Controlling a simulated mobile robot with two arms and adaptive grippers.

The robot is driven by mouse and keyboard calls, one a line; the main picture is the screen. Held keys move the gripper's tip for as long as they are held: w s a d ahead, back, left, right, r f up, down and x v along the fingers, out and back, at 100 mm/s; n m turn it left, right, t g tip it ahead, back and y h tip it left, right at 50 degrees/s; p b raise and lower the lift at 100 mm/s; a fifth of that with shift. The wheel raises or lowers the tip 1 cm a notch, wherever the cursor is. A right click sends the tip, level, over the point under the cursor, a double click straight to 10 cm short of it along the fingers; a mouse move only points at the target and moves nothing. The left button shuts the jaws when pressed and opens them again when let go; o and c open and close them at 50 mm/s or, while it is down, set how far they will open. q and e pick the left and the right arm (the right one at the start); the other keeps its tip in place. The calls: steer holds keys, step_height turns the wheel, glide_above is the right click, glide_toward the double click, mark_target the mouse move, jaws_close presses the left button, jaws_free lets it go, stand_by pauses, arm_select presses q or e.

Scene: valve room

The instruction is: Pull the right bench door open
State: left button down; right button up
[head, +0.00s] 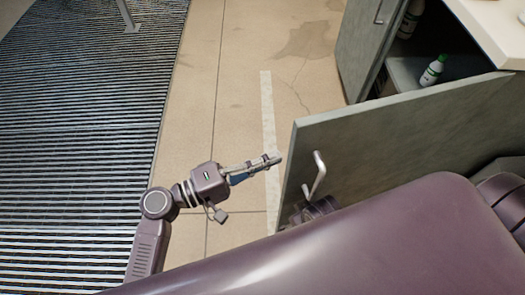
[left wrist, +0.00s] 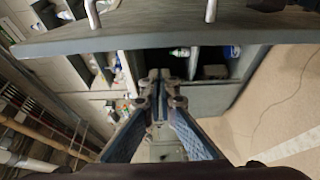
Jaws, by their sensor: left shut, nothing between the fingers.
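The right bench door (head: 400,135) is a grey-green panel that stands swung wide open from the bench in the head view. Its metal bar handle (head: 316,176) is on the face toward me. In the left wrist view the door (left wrist: 150,38) crosses the top, with the handle's two posts (left wrist: 210,10) at the upper edge. My left gripper (head: 277,159) is shut and empty, just left of the door's free edge; whether it touches is unclear. Its closed fingers (left wrist: 160,76) point toward the cabinet. Dark jointed parts below the handle seem to be mine, mostly hidden by my body.
The open cabinet (head: 405,72) holds a white-and-green bottle (head: 432,70) and another above it. A neighbouring door (head: 365,45) with its own handle is at the top. Open tan floor (head: 225,90) lies left of the door, with dark grating (head: 75,110) beyond.

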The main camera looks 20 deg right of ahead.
arm_select(q)
steer(key=shift+d, duration=0.1)
arm_select(e)
steer(key=shift+w+a+r, duration=0.1)
steer(key=shift+w, duration=0.25)
arm_select(q)
steer(key=s+a, duration=0.1)
steer(key=a, duration=1.1)
steer(key=shift+s, duration=0.15)
arm_select(e)
steer(key=shift+s, duration=0.15)
